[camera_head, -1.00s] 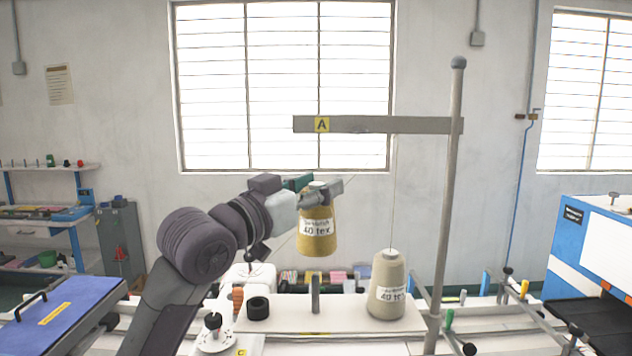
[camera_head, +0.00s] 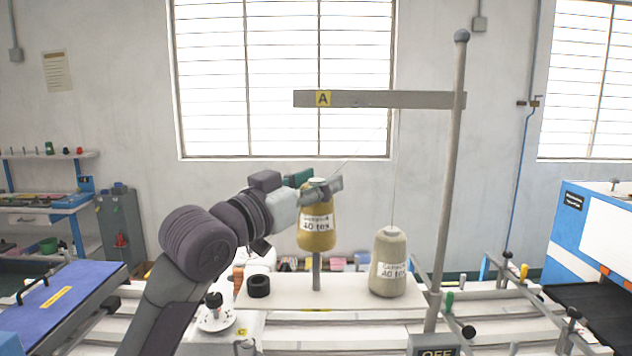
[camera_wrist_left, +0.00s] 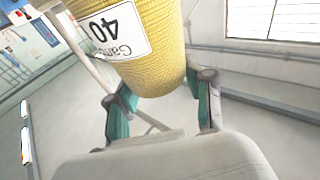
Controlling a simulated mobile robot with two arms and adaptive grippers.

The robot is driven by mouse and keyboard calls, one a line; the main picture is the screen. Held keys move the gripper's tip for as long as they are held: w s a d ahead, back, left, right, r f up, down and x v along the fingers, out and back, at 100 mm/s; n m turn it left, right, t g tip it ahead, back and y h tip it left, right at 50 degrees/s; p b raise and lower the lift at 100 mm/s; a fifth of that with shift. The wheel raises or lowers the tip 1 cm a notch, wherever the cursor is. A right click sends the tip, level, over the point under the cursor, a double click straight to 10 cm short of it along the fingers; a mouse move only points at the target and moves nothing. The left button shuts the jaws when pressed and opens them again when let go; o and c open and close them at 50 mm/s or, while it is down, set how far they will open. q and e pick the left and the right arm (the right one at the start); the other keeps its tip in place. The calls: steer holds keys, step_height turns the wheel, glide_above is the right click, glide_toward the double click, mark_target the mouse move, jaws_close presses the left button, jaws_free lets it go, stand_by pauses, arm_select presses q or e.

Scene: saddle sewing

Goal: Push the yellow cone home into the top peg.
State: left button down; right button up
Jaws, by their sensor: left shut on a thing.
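The yellow cone (camera_head: 317,232), labelled 40 tex, is upright in my left gripper (camera_head: 320,186), which is shut on it near its narrow top. Its lower end is just over the grey upright peg (camera_head: 316,272) on the white board. The peg's upper end meets the cone's bottom edge in the picture; whether it is inside the cone or behind it, I cannot tell. In the left wrist view the yellow cone (camera_wrist_left: 155,60) sits between the two green-padded fingers (camera_wrist_left: 160,95). My right gripper is not in view.
A beige cone (camera_head: 388,265) stands on the white board (camera_head: 350,292) to the right. The grey post (camera_head: 450,190) carries crossbar A (camera_head: 385,99) above the cones. A blue machine (camera_head: 590,232) is at the right.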

mark_target(303, 239)
arm_select(q)
steer(key=shift+r+p, duration=0.1)
steer(key=shift+p, duration=0.2)
stand_by(0.4)
stand_by(0.5)
steer(key=shift+f, duration=0.55)
stand_by(0.5)
steer(key=shift+f+b, duration=1.2)
steer(key=shift+f, duration=0.55)
steer(key=shift+f+b, duration=1.15)
steer(key=shift+f, duration=0.85)
steer(key=shift+c, duration=1.8)
jaws_free()
